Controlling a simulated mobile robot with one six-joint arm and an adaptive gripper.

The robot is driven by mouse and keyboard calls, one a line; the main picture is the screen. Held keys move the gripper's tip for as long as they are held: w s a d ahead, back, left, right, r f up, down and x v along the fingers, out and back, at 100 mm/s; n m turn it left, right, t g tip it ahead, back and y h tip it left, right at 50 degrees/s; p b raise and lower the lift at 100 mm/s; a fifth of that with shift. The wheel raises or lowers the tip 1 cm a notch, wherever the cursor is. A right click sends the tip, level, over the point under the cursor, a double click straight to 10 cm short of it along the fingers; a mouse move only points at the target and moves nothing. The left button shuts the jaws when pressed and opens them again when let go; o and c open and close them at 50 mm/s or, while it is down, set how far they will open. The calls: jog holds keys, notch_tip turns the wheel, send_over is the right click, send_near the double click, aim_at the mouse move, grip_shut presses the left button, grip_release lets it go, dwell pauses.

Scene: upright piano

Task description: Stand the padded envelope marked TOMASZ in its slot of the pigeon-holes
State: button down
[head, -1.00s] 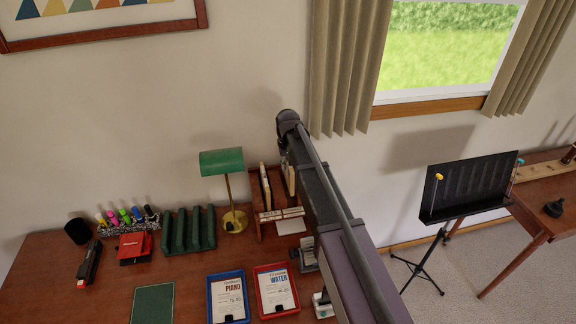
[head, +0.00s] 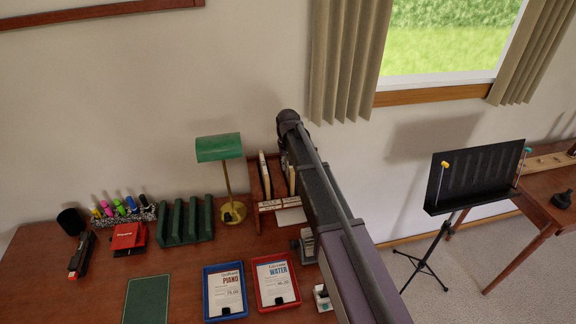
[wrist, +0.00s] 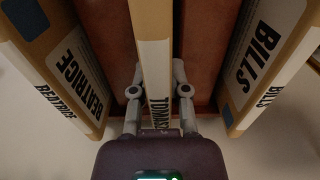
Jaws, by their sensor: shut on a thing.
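In the wrist view my gripper (wrist: 158,82) is shut on the padded envelope marked TOMASZ (wrist: 153,30), a tan envelope with a white label strip. It is upright, between the BEATRICE envelope (wrist: 62,75) on the left and the BILLS envelope (wrist: 262,65) on the right. Reddish-brown wood of the pigeon-holes (wrist: 208,40) shows on both sides of it. I cannot tell whether its lower edge touches the floor of a slot. In the head view the pigeon-holes (head: 254,181) stand at the desk's back right; my arm hides the gripper and the held envelope.
A green desk lamp (head: 219,148) stands just left of the pigeon-holes. A green rack (head: 185,222), a blue tray (head: 208,296) and a red tray (head: 261,292) are on the desk (head: 80,300). A music stand (head: 470,180) is to the right.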

dwell(0.3)
jog(key=c, duration=0.5)
grip_release()
jog(key=shift+c, duration=0.2)
jog(key=shift+r, duration=0.1)
notch_tip(320, 180, up, 14)
jog(key=p, duration=1.4)
jog(key=shift+f, duration=0.2)
jog(key=s+d+f+m+b, duration=0.1)
jog(key=s+d+f+b, duration=0.3)
jog(key=s+d, duration=0.7)
jog(key=s+d+f+m+b, duration=0.2)
jog(key=s+d+f+b, duration=0.2)
jog(key=s+d, duration=0.7)
jog(key=s, duration=0.4)
jog(key=shift+f+b, duration=0.25)
jog(key=shift+b, duration=0.05)
